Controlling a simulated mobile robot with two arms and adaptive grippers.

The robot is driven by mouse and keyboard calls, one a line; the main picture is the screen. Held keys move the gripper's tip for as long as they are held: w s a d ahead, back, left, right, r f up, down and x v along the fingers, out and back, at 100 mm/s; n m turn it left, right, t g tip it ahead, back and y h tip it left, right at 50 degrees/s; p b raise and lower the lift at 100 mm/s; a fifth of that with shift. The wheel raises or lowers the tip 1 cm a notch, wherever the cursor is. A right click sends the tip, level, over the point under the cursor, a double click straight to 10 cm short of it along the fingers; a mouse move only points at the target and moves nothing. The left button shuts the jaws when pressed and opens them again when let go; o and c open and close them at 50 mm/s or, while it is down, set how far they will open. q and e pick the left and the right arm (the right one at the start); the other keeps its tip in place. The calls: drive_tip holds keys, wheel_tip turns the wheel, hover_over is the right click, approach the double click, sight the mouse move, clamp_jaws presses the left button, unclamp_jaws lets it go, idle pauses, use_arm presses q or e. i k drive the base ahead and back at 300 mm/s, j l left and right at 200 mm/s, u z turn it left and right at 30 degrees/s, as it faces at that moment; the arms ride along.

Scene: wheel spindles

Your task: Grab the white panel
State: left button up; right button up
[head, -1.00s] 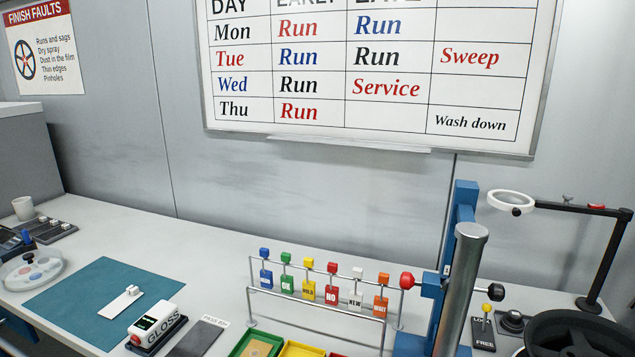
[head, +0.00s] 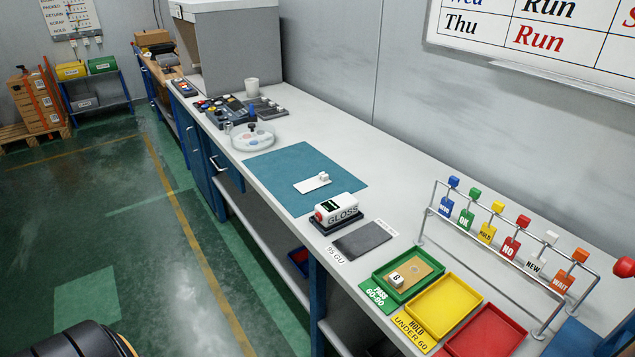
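The white panel (head: 312,184) is a small thin plate with a little white block on its right end. It lies flat on the teal mat (head: 277,167) on the long bench. Nothing touches it from above. Neither of my grippers shows in the head view.
A gloss meter (head: 337,208) stands at the mat's near edge beside a dark plate (head: 363,239). Green (head: 382,284), yellow (head: 468,296) and red (head: 506,340) trays and a rack of coloured tags (head: 487,236) are to the right.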

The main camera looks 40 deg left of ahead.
sight(311, 185)
drive_tip(key=u, duration=0.45)
drive_tip(key=i+j+u, duration=0.1)
drive_tip(key=u, duration=0.3)
drive_tip(key=i+u, duration=0.15)
drive_tip(key=u, duration=0.3)
drive_tip(key=i+u, duration=0.1)
drive_tip(key=u, duration=0.75)
drive_tip(key=i+l, duration=0.05)
drive_tip(key=l, duration=0.05)
